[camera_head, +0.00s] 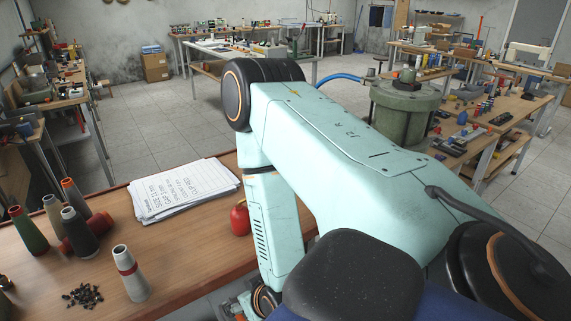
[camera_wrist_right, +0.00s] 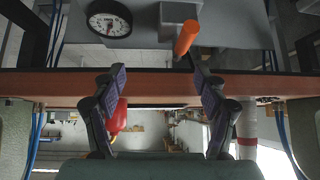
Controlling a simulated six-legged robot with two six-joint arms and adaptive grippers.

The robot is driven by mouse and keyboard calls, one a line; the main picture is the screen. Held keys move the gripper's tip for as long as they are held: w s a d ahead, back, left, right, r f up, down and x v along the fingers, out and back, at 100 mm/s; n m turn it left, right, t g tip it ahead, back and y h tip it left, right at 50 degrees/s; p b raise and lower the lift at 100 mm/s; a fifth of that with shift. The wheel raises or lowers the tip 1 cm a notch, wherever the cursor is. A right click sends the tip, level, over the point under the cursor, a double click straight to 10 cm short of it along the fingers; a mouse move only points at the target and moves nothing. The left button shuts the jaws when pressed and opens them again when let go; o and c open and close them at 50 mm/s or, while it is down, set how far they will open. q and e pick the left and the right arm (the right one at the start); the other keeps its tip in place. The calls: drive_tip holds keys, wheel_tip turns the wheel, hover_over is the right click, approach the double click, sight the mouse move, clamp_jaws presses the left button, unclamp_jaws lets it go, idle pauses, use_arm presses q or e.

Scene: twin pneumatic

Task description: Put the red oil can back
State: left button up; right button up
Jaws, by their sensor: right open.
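The red oil can (camera_head: 240,218) stands on the wooden tabletop (camera_head: 205,258) in the head view, just left of my right arm, which partly covers it. In the right wrist view a red rounded body, likely the same can (camera_wrist_right: 118,118), shows partly behind the left-hand finger. My right gripper (camera_wrist_right: 158,74) is open, with nothing visible held between its fingers. Contact between finger and can cannot be made out. My right gripper is hidden in the head view, and my left gripper is in neither view.
Several thread cones stand at the left of the table, including a grey one with a red band (camera_head: 130,272). Small dark pieces (camera_head: 82,296) lie beside it. A paper stack (camera_head: 183,188) lies behind the can. The wrist view shows a gauge (camera_wrist_right: 109,23) and an orange handle (camera_wrist_right: 187,37).

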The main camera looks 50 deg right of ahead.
drive_tip(key=s+a+f+n+g+y, duration=0.1)
drive_tip(key=s+a+g, duration=0.3)
drive_tip(key=s, duration=0.5)
drive_tip(key=s+a+f+n+g+y, duration=0.1)
drive_tip(key=s+a+f+g, duration=0.2)
drive_tip(key=s, duration=0.7)
drive_tip(key=shift+a+f+n+g, duration=0.35)
drive_tip(key=shift+f+g, duration=0.25)
drive_tip(key=shift+f, duration=0.1)
